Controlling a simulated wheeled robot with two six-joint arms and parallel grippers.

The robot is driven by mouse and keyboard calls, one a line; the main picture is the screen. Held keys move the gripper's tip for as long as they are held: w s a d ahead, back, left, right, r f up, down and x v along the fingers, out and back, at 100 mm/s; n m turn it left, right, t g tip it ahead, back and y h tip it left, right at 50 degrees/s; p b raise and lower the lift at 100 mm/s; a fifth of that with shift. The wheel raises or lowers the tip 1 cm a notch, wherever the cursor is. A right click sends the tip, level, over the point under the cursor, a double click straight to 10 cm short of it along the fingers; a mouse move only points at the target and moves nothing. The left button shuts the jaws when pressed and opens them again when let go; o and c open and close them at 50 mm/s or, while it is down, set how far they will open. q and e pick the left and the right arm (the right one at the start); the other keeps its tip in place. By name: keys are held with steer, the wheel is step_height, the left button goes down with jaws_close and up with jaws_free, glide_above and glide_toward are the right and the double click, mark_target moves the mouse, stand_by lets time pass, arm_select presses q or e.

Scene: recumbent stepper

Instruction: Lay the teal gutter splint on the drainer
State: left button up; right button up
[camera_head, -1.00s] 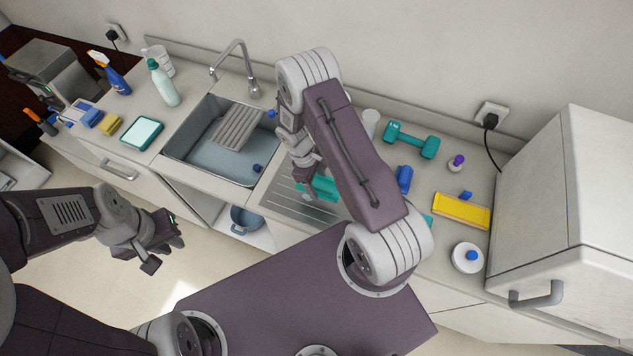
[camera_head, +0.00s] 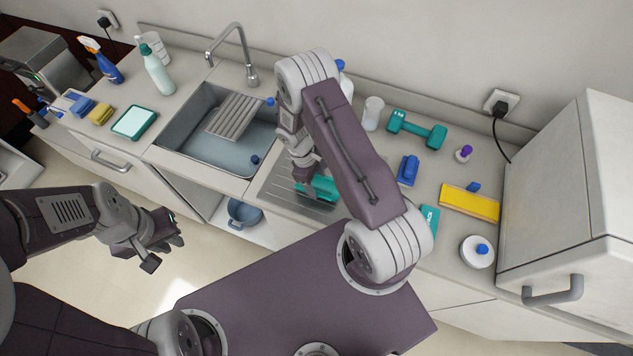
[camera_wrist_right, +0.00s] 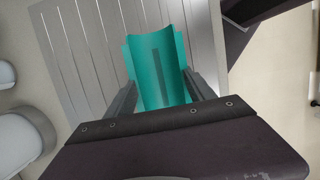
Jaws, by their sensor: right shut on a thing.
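The teal gutter splint (camera_head: 322,189) is a trough-shaped piece, partly hidden behind my right arm in the head view. It also shows in the right wrist view (camera_wrist_right: 158,58), with its channel facing the camera. My right gripper (camera_wrist_right: 163,92) is shut on its near end, one finger at each side. The splint is over the ridged metal drainer (camera_head: 275,188), whose grooves fill the background in the right wrist view (camera_wrist_right: 85,45). I cannot tell whether the splint touches the drainer. My left gripper (camera_head: 164,252) is open and empty, in front of the counter.
The sink (camera_head: 190,150) with a grey rack (camera_head: 235,116) lies left of the drainer. Right of my arm are a blue object (camera_head: 408,170), a teal packet (camera_head: 430,220), a teal dumbbell (camera_head: 417,131) and a yellow box (camera_head: 469,203). A white cup (camera_head: 372,113) stands behind.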

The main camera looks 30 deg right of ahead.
steer(key=shift+d, duration=0.1)
steer(key=shift+f, duration=0.1)
steer(key=shift+f+b, duration=0.4)
steer(key=shift+b, duration=0.05)
steer(key=shift+f, duration=0.25)
stand_by(0.7)
steer(key=o, duration=1.7)
